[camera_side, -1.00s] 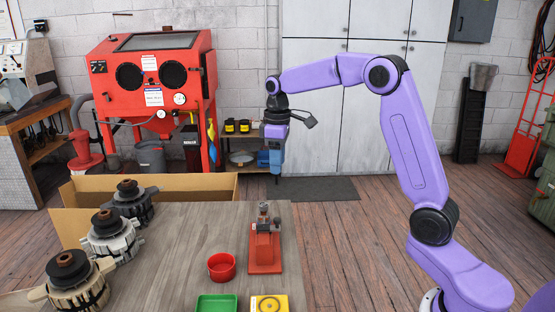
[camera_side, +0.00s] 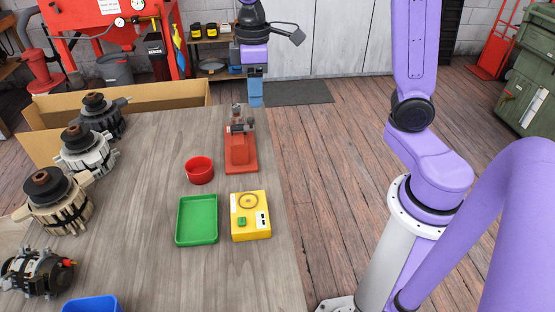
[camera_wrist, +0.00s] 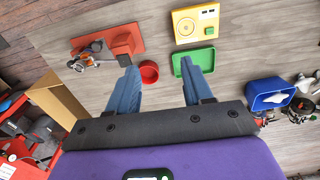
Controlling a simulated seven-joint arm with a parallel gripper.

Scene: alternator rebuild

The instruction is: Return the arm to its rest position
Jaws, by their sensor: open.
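My gripper (camera_side: 256,100) hangs with its blue fingers pointing down, high above the far end of the wooden-topped table (camera_side: 150,130). In the wrist view its two fingers (camera_wrist: 160,74) stand apart with nothing held between them. A red round bowl (camera_wrist: 149,72) shows beyond the gap, down on the table. My purple arm is raised and bent, and its upper part runs out of the top of the side view.
The table holds a red fixture (camera_side: 241,150), the red bowl (camera_side: 199,171), a green tray (camera_side: 181,220), a yellow device (camera_side: 251,229), a blue bin (camera_side: 92,304) and several alternators (camera_side: 58,200). A cardboard box (camera_side: 165,97) stands behind.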

